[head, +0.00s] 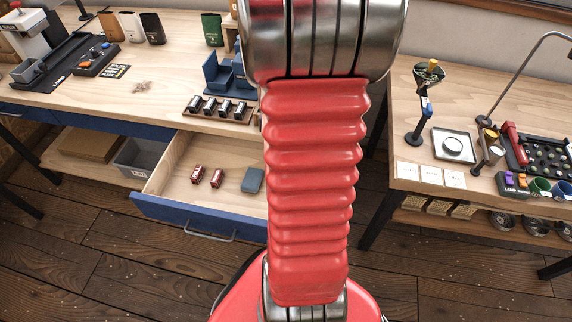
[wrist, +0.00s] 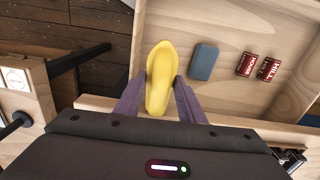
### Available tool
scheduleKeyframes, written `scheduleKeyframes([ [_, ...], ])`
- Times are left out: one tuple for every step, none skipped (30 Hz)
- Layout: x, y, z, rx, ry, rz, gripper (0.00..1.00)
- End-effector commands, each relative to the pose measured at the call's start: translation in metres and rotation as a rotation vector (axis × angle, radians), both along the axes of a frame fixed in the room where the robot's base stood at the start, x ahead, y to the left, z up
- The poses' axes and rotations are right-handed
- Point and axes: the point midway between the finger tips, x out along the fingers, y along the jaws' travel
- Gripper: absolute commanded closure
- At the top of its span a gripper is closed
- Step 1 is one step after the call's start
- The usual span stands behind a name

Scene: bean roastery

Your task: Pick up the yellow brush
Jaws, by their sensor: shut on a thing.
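A yellow object (wrist: 160,75), which I take to be the yellow brush, is between the two purple fingers of my gripper (wrist: 159,100) in the wrist view. My gripper is shut on it, and its long rounded end points away from the gripper body. Behind it in that view are the open drawer and its wooden edge. The height of the brush above the drawer cannot be told. In the head view my red arm covers the middle, and neither my gripper nor the brush shows.
The open drawer (head: 185,210) holds two small red packs (head: 198,174) and a blue-grey block (head: 252,180); the block (wrist: 203,62) also shows in the wrist view. A cluttered workbench (head: 165,95) stands above it. Another bench (head: 400,135) stands at right. Dark floor lies between.

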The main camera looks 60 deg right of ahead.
Motion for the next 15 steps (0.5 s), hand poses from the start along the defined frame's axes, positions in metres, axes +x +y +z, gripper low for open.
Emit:
scheduleKeyframes([
  [0.0, 0.0, 0.012, -0.004, -0.003, 0.0, 0.89],
  [0.001, -0.001, 0.019, -0.005, -0.003, 0.0, 0.89],
  [0.001, -0.001, 0.026, -0.004, -0.003, 0.0, 0.89],
  [0.001, -0.001, 0.032, -0.004, -0.003, 0.0, 0.89],
  [0.001, -0.001, 0.038, -0.004, -0.003, 0.0, 0.89],
  [0.0, 0.0, 0.044, -0.003, -0.003, 0.0, 0.89],
  [0.0, 0.0, 0.048, -0.002, -0.002, 0.0, 0.89],
  [0.0, 0.0, 0.052, -0.003, -0.003, 0.0, 0.89],
  [0.0, 0.0, 0.057, -0.001, -0.002, 0.0, 0.89],
  [0.0, 0.0, 0.06, -0.001, -0.002, 0.0, 0.89],
  [0.0, 0.0, 0.062, -0.002, -0.001, 0.0, 0.89],
  [0.0, 0.0, 0.065, -0.001, 0.0, 0.0, 0.89],
  [0.0, 0.0, 0.066, -0.001, 0.0, 0.0, 0.89],
  [0.0, 0.0, 0.067, 0.0, 0.0, 0.0, 0.89],
  [0.0, 0.0, 0.068, 0.0, 0.0, 0.0, 0.89],
])
